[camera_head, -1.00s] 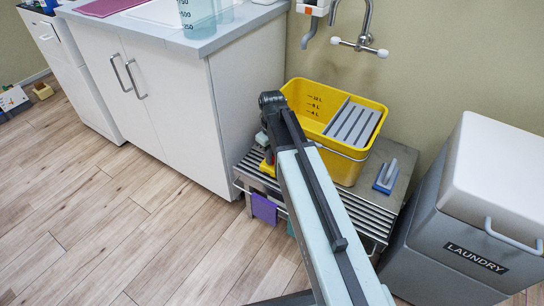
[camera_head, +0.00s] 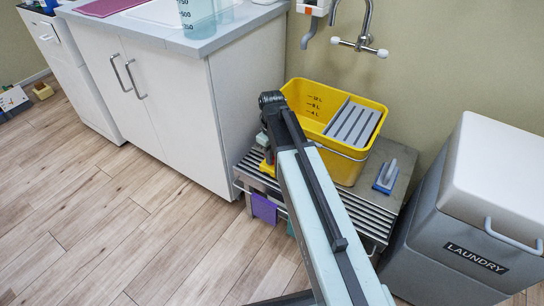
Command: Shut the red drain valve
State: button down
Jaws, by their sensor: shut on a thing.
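The yellow bucket (camera_head: 358,168) with litre marks and a grey wringer stands on a slatted metal stand (camera_head: 372,215) below the wall tap. My arm reaches away from me to the bucket's left front side. My gripper (camera_head: 266,148) is at its far end, low beside the bucket, mostly hidden by my own arm. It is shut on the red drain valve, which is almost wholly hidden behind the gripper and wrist. A small yellow part (camera_head: 266,168) shows just below the gripper. How far the valve is turned cannot be seen.
A white cabinet (camera_head: 170,110) stands close on the left. A grey laundry bin (camera_head: 460,235) with a white lid stands on the right.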

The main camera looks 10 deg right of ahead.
dwell(0.3)
jog(key=c, duration=1.3)
grip_release()
notch_tip(320, 180, up, 8)
jog(key=p, duration=0.8)
jog(key=shift+f, duration=0.1)
